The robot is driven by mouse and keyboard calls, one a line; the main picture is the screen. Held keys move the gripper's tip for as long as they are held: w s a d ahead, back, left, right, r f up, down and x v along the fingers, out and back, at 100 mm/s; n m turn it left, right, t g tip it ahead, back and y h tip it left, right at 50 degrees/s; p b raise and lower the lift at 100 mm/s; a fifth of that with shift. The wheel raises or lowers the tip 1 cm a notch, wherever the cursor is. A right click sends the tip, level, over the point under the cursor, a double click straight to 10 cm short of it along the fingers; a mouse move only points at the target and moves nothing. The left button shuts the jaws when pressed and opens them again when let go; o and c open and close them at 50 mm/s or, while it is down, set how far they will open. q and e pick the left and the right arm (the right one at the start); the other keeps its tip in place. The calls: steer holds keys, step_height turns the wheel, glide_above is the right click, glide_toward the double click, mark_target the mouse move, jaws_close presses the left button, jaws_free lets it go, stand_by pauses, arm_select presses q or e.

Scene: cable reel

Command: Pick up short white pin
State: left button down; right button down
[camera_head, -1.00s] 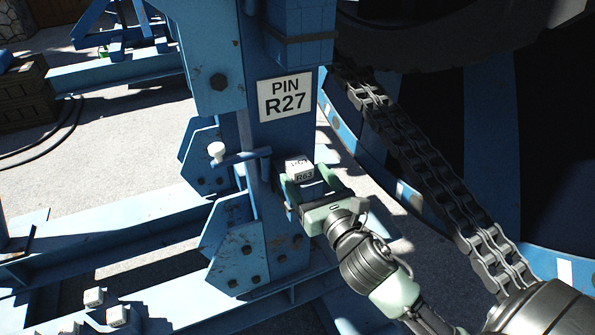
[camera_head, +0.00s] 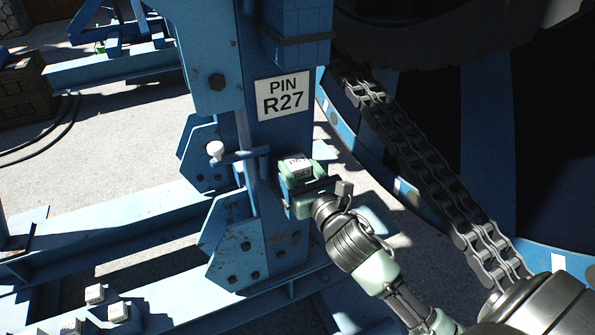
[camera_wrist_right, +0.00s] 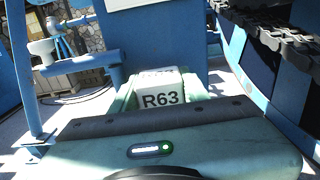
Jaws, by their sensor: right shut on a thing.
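The short white pin (camera_head: 297,173) has a blocky white head marked R63. It sits at the side of the blue upright post, just below the sign. Its shaft is hidden. My right gripper (camera_head: 303,178) is shut on this head, with pale green fingers on both sides. In the right wrist view the pin's head (camera_wrist_right: 160,98) shows upright between the fingers, its R63 label facing the camera. My left gripper is not in view.
A sign reading PIN R27 (camera_head: 283,96) is on the post. A blue bar handle (camera_head: 240,157) and a white knob (camera_head: 215,150) are left of the pin. Several white blocks (camera_head: 118,312) lie lower left. A heavy chain (camera_head: 420,155) and reel stand at right.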

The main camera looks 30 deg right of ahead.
steer(key=shift+r, duration=0.2)
step_height(320, 180, up, 20)
steer(key=p, duration=0.2)
steer(key=shift+f, duration=0.1)
stand_by(0.5)
steer(key=shift+r+p, duration=0.5)
steer(key=shift+p, duration=0.45)
